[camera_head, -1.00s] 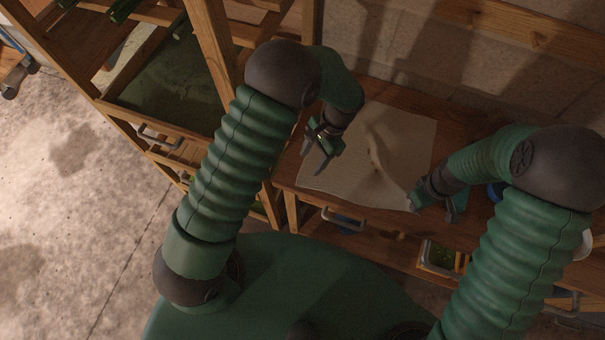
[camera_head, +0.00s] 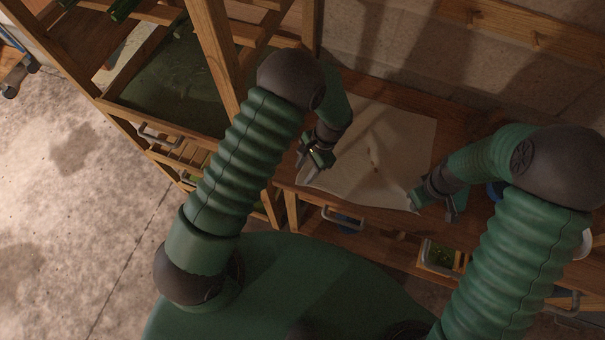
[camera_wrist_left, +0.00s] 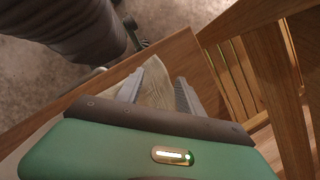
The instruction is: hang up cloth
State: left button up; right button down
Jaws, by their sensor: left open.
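A pale cloth (camera_head: 402,132) lies on the wooden bench top, mostly flat with a small raised fold near its middle. My left gripper (camera_head: 306,170) is at the cloth's front left corner, fingers pointing down. In the left wrist view the left gripper (camera_wrist_left: 163,78) has its fingers apart, with a strip of the cloth (camera_wrist_left: 156,90) showing between them. My right gripper (camera_head: 430,204) is at the cloth's front right corner; whether it grips the cloth there is unclear.
A wooden rail with pegs (camera_head: 537,39) is on the wall behind the bench. A wooden shelf frame (camera_head: 215,60) stands left of the bench. Drawers with metal handles (camera_head: 343,218) are in the bench front. A blue item is partly hidden behind my right arm.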

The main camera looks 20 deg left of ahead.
pick_arm(q)
jog(key=shift+f, duration=0.1)
grip_shut()
dwell(0.3)
notch_tip(320, 180, up, 4)
jog(key=shift+w+a+r, duration=0.15)
jog(key=shift+r, duration=0.4)
